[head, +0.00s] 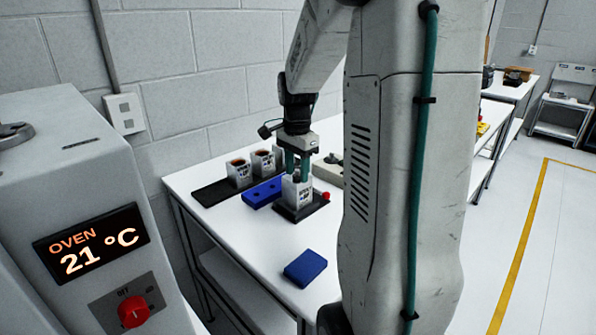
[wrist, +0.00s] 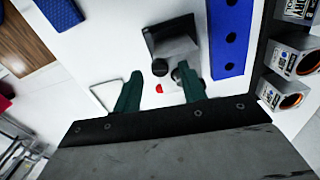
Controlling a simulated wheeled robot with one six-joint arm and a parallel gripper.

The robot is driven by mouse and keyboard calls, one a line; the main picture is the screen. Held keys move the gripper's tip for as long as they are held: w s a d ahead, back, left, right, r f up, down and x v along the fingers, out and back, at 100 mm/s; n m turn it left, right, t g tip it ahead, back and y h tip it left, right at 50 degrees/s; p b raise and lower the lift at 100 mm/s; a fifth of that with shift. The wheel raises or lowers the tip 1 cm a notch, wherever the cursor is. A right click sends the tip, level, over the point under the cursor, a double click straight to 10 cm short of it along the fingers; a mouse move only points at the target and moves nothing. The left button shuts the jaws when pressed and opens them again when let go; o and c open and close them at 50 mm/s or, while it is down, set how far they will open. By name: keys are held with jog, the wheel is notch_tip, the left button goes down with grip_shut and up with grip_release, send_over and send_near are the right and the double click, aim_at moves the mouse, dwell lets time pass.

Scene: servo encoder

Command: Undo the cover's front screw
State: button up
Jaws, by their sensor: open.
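The pale servo unit (head: 297,190) with dark lettering stands on a dark fixture (head: 301,209) on the white bench. My gripper (head: 297,173) points down over the unit's top, its teal fingers apart. In the wrist view, my gripper (wrist: 159,75) spans a dark round piece (wrist: 160,67); a second dark round piece lies beside the right finger. I cannot tell whether either is the cover's front screw. The fingers hide part of the unit, and contact cannot be judged.
A blue block with holes (head: 262,192) lies left of the fixture. A red knob (head: 326,196) is at the fixture's right. A blue block (head: 305,268) lies near the front. Bench between is clear.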

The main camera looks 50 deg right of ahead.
jog(key=shift+f, duration=0.5)
grip_shut()
jog(key=shift+d, duration=0.1)
jog(key=shift+n, duration=0.4)
